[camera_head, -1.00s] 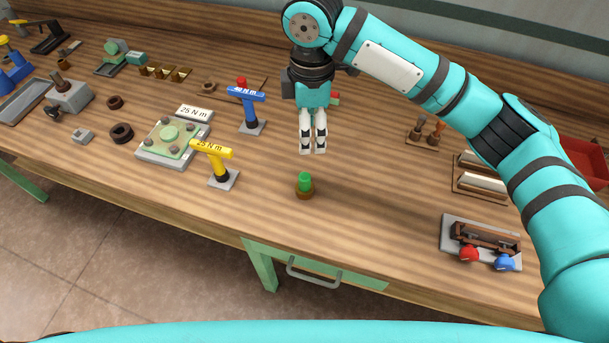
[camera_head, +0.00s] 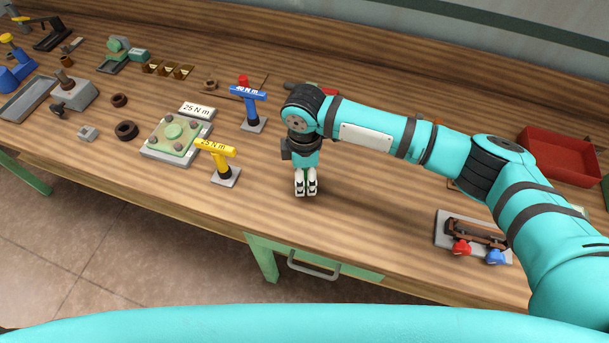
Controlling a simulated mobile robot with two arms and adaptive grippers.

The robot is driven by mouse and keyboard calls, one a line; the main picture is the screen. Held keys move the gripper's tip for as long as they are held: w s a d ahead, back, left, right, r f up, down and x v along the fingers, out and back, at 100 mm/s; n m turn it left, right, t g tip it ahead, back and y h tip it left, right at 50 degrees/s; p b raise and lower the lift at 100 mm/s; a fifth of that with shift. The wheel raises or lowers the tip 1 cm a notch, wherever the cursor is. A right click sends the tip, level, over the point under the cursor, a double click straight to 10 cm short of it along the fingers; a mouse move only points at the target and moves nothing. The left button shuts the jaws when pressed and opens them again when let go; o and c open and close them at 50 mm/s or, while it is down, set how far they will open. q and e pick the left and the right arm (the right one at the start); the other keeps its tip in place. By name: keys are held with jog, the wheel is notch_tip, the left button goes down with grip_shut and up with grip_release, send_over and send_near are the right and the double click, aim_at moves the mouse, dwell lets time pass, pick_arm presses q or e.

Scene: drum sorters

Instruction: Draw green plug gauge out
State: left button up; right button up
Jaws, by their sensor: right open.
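My right gripper (camera_head: 305,190) points down at the middle of the bench, over the spot where the green plug gauge stood upright in a small brown ring. Its pale fingers are open with a narrow gap between them. The gauge and its ring are now hidden behind the fingers, so I cannot tell whether the fingers touch the gauge. My left gripper is not in view.
A yellow torque wrench (camera_head: 216,149) and a blue one (camera_head: 248,94) stand left of my gripper. A fixture plate (camera_head: 174,137) lies farther left. A grey tray with red and blue knobs (camera_head: 446,225) and a red bin (camera_head: 558,158) are right. Bare wood lies in front.

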jog(key=shift+f, duration=0.4)
jog(key=shift+c, duration=0.4)
grip_shut()
jog(key=shift+r, duration=0.15)
jog(key=shift+r, duration=0.25)
jog(key=r, duration=0.1)
jog(key=r+b, duration=0.1)
jog(key=shift+s+a+r, duration=0.15)
jog(key=shift+s+r, duration=0.05)
jog(key=shift+r, duration=0.2)
jog(key=s+a+r+b, duration=0.1)
jog(key=s+a+b, duration=0.2)
jog(key=s+a, duration=0.6)
jog(key=s, duration=0.3)
jog(key=shift+s+r, duration=0.25)
jog(key=shift+s, duration=0.05)
